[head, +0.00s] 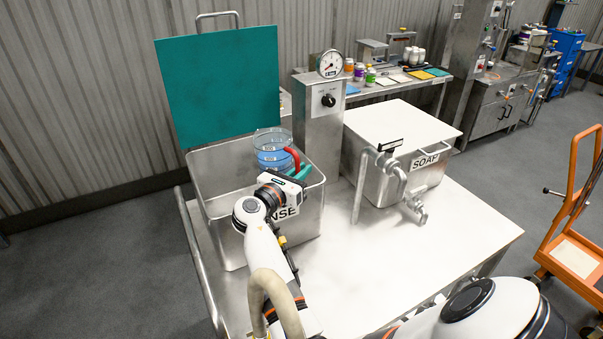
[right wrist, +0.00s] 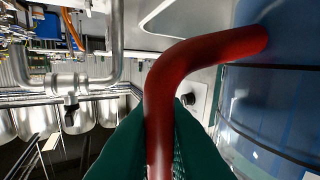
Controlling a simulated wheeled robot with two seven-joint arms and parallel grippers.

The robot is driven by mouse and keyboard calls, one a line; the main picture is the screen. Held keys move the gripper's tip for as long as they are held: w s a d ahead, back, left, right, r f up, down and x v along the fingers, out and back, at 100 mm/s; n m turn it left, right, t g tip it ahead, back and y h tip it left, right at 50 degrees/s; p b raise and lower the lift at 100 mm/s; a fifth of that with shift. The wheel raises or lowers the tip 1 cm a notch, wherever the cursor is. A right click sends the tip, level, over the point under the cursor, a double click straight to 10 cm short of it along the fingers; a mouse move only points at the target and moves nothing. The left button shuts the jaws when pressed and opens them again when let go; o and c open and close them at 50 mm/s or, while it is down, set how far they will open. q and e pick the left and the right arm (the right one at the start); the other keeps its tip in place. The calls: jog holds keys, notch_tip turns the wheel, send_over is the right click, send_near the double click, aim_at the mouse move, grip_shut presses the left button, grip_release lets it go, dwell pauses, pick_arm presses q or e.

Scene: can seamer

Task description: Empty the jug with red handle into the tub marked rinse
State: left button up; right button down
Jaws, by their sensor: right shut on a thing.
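The clear jug (head: 271,148) with a red handle (head: 293,157) shows blue liquid inside. It looks about upright, over the open rinse tub (head: 222,239); I cannot tell its exact height above the rim. My right gripper (head: 298,172) is shut on the red handle, with its teal fingers on either side. In the right wrist view the handle (right wrist: 205,48) runs between the fingers of my gripper (right wrist: 160,135), and the blue jug wall (right wrist: 275,110) is at the right. My arm hides part of the tub's label, leaving "NSE". My left gripper is not in view.
The tub's teal lid (head: 220,85) stands raised behind it. A post with a gauge (head: 330,64) stands just right of the tub. A closed soap tub (head: 400,140) with pipes in front is further right. The white tabletop (head: 400,260) in front is clear.

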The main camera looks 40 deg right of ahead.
aim_at(289, 156)
jog(key=w+n+p, duration=0.1)
jog(key=n+p, duration=0.1)
jog(key=p, duration=0.1)
jog(key=w+n+p, duration=0.2)
jog(key=n+p, duration=0.1)
jog(key=shift+w+a+r+g+y, duration=0.15)
jog(key=shift+w+g+y, duration=0.15)
jog(key=shift+y, duration=0.1)
jog(key=shift+n, duration=0.3)
notch_tip(289, 156, up, 2)
jog(key=n+p, duration=0.1)
jog(key=p, duration=0.3)
jog(key=shift+r+p, duration=0.25)
jog(key=shift+p, duration=0.1)
jog(key=shift+a+r+p, duration=0.1)
jog(key=shift+r+p, duration=0.1)
jog(key=shift+p, duration=0.3)
jog(key=shift+w+f+n, duration=0.1)
jog(key=shift+n, duration=0.2)
